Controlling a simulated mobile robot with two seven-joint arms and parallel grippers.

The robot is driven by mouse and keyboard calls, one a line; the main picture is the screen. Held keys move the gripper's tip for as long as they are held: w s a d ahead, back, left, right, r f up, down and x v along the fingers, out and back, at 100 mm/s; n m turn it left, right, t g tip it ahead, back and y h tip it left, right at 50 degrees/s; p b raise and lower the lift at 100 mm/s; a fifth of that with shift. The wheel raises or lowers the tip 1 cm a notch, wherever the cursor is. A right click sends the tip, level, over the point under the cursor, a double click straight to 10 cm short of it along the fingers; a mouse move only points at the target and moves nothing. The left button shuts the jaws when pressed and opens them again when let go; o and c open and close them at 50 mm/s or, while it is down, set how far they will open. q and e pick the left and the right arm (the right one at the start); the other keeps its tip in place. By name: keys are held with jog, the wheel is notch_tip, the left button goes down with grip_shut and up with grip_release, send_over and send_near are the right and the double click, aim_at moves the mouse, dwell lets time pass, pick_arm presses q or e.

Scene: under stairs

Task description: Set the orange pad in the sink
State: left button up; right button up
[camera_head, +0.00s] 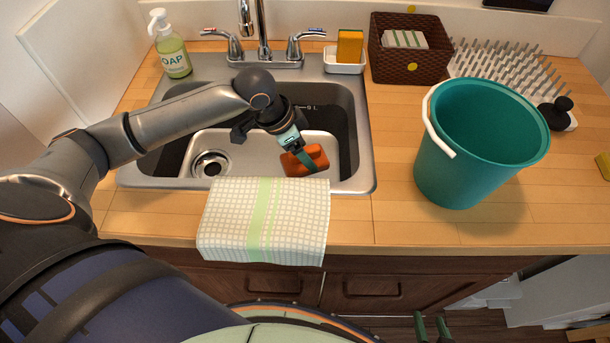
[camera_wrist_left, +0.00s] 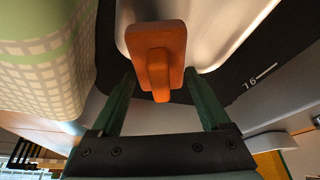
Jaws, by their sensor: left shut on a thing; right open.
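The orange pad (camera_head: 313,157), a red-orange block with a raised grip, is held by my left gripper (camera_head: 304,159). In the left wrist view the pad (camera_wrist_left: 157,38) shows with its grip between the two green fingers of that gripper (camera_wrist_left: 163,85). The pad is within the outline of the steel sink (camera_head: 366,165), toward the front right of the basin. I cannot tell whether it touches the basin. My right gripper (camera_head: 432,328) is open and empty at the bottom edge of the head view, in front of the cabinet.
A checked towel (camera_head: 300,215) hangs over the counter's front edge. A teal bucket (camera_head: 460,170) stands right of the sink. Behind are the faucet (camera_head: 263,30), soap bottle (camera_head: 172,55), an orange-yellow sponge (camera_head: 349,46) in a white dish (camera_head: 344,66), and a brown basket (camera_head: 393,70).

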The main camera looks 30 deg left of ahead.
aim_at(304, 171)
pick_arm(q)
notch_tip(304, 171, down, 7)
jog(key=shift+f+b, duration=0.15)
jog(key=shift+b, duration=0.15)
jog(key=shift+f, duration=0.15)
jog(key=o, duration=1.4)
jog(key=p+v, duration=0.1)
jog(key=v, duration=1.1)
jog(key=shift+r, duration=0.2)
